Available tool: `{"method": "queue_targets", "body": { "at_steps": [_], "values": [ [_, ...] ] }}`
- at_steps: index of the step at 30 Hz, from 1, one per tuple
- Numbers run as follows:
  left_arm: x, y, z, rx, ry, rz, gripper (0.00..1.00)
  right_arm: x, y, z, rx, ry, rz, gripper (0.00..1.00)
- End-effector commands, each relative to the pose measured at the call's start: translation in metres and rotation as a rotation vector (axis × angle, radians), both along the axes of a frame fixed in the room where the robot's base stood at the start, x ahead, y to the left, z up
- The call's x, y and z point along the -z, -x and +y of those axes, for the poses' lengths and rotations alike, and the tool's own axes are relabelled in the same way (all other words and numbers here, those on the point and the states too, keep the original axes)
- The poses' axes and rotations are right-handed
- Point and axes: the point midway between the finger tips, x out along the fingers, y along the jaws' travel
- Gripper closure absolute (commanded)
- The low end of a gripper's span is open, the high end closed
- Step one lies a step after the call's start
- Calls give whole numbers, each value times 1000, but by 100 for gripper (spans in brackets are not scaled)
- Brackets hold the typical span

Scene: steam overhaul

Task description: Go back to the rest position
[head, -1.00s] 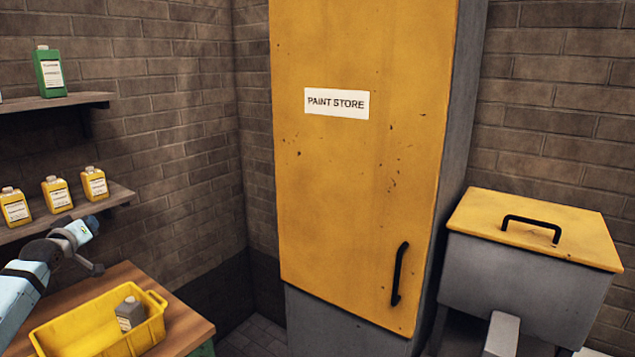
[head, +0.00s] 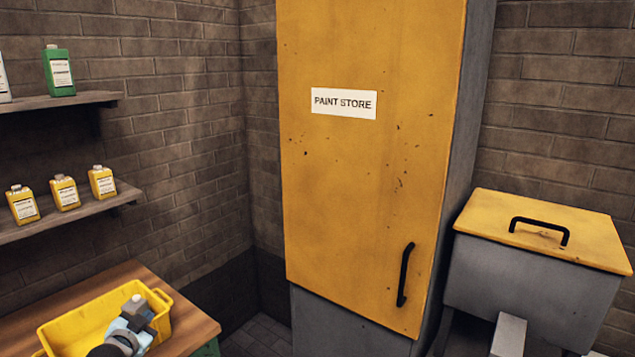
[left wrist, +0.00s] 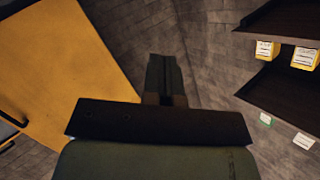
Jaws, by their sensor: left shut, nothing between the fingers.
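My left gripper (left wrist: 165,72) shows in the left wrist view with its dark fingers together and nothing between them. In the head view, part of my left arm (head: 126,337) comes in low at the left, in front of the yellow tray (head: 165,296); the fingertips cannot be made out there. My right gripper is in neither view.
The tray sits on a wooden bench (head: 195,326). Shelves with yellow bottles (head: 65,193) and a green bottle (head: 58,71) are on the left wall. A tall yellow cabinet (head: 360,190) marked PAINT STORE is shut. A lidded grey bin (head: 540,283) stands at right.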

Motion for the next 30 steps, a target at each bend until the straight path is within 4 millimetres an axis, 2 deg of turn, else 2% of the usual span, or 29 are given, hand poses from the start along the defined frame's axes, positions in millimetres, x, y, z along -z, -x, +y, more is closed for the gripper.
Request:
{"method": "queue_targets", "body": {
  "at_steps": [1,3,5,9,13,15,18,21,24,30],
  "values": [
    [29,23,-25,23,31,36,100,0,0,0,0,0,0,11],
    [61,54,-56,51,72,78,100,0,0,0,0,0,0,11],
    [85,83,-82,72,109,115,100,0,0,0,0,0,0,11],
    [132,159,-143,110,208,201,100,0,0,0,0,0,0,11],
    [160,237,-195,125,313,278,100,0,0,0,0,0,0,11],
    [167,275,-219,124,367,316,100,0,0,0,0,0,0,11],
    [170,319,-243,118,429,357,100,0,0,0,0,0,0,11],
    [169,346,-257,108,468,382,100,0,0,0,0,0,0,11],
    [168,359,-263,103,489,393,100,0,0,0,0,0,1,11],
    [168,361,-265,102,493,396,100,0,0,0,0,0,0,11]
  ]
}}
